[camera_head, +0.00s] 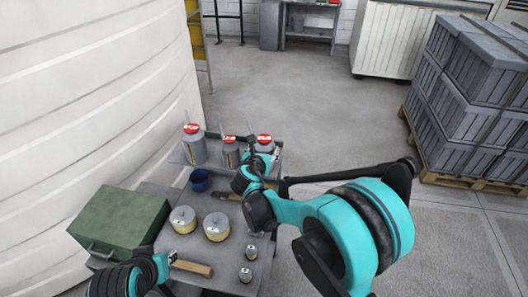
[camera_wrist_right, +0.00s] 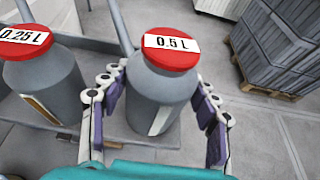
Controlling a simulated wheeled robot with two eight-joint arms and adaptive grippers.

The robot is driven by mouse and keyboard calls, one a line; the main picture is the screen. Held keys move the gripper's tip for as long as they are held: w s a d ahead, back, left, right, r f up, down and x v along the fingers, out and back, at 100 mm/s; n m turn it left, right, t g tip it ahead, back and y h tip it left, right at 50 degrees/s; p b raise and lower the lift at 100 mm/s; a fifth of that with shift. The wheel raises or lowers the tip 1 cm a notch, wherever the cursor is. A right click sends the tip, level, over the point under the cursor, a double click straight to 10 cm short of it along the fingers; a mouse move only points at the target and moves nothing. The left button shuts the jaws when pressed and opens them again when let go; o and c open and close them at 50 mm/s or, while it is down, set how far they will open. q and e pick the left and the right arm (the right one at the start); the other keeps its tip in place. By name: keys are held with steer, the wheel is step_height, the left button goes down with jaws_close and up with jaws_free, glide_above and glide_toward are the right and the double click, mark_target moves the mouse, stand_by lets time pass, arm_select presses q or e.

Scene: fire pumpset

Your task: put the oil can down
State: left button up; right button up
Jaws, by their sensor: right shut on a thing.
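The oil can in my right gripper is a grey can with a red cap marked 0.5 L (camera_wrist_right: 168,75). It stands upright between the two fingers in the wrist view. In the head view its red cap (camera_head: 264,138) shows at the right end of the back shelf. My right gripper (camera_head: 256,152) is shut around its body, and it also shows in the wrist view (camera_wrist_right: 158,108). The can's base is at the shelf (camera_wrist_right: 125,142), but whether it rests there I cannot tell.
A 0.25 L can (camera_wrist_right: 40,75) stands left of the held can. A larger red-capped can (camera_head: 194,148) is at the shelf's left end. Below are a blue cup (camera_head: 200,181), pale-topped tins (camera_head: 216,228), a wooden-handled tool (camera_head: 192,267) and a green box (camera_head: 120,222).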

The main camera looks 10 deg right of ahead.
steer(key=shift+s, duration=0.1)
steer(key=o, duration=1.4)
steer(key=shift+f, duration=0.1)
steer(key=shift+s+a+r, duration=0.15)
steer(key=shift+s+r, duration=0.05)
steer(key=shift+r, duration=0.15)
steer(key=p+v, duration=0.3)
steer(key=v, duration=0.8)
steer(key=s+d+m+g+y, duration=0.1)
steer(key=s+d+m+g, duration=0.1)
steer(key=s+d+m, duration=0.45)
steer(key=s+d+m+g+y, duration=0.1)
steer(key=s+d+m+g, duration=0.15)
steer(key=s+m, duration=0.65)
steer(key=s+m+y, duration=0.1)
steer(key=s+m, duration=0.1)
steer(key=m, duration=0.3)
steer(key=s+f+m+y, duration=0.1)
steer(key=s+m, duration=0.2)
steer(key=m, duration=0.2)
steer(key=s+f+m+g+y, duration=0.1)
steer(key=s+m, duration=0.1)
steer(key=m, duration=0.4)
steer(key=shift+s+a+f, duration=0.15)
steer(key=shift+s+a, duration=0.15)
steer(key=shift+s, duration=0.05)
